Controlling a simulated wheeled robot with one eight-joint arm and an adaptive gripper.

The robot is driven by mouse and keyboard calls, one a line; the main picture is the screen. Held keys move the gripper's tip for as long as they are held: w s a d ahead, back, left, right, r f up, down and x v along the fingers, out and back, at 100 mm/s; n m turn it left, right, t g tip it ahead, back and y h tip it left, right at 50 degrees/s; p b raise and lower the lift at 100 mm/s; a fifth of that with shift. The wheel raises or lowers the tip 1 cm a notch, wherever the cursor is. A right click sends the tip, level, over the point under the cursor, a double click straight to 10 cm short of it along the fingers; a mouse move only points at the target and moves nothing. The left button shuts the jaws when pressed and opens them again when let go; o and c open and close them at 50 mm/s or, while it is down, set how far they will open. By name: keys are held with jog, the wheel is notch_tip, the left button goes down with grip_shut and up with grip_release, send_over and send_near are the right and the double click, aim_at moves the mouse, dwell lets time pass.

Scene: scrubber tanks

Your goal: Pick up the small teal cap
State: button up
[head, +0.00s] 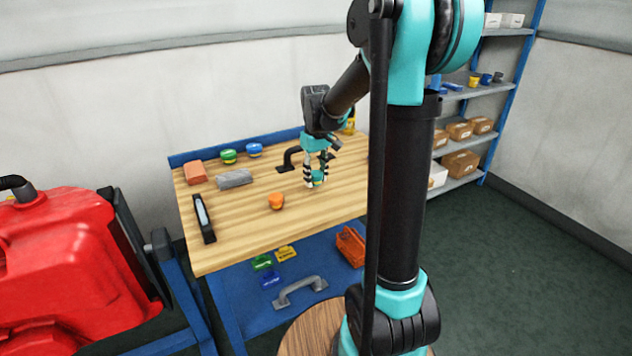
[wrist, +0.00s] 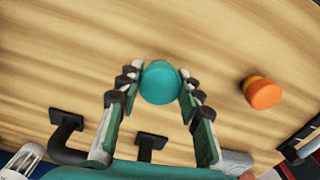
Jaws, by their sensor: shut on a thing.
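The small teal cap (wrist: 160,83) is round and sits between the two fingertips of my gripper (wrist: 160,88) in the wrist view. The fingers press on it from both sides, so my gripper is shut on it. In the head view my gripper (head: 316,179) points down over the right part of the wooden bench top, and the teal cap (head: 318,176) shows small between its fingers. I cannot tell whether the cap touches the wood or is just above it.
An orange cap (head: 276,200) stands left of my gripper. A black handle (head: 291,158) is close behind it.

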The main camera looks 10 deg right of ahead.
aim_at(316, 173)
notch_tip(316, 173, up, 18)
dwell(0.3)
jog(key=shift+f, duration=0.1)
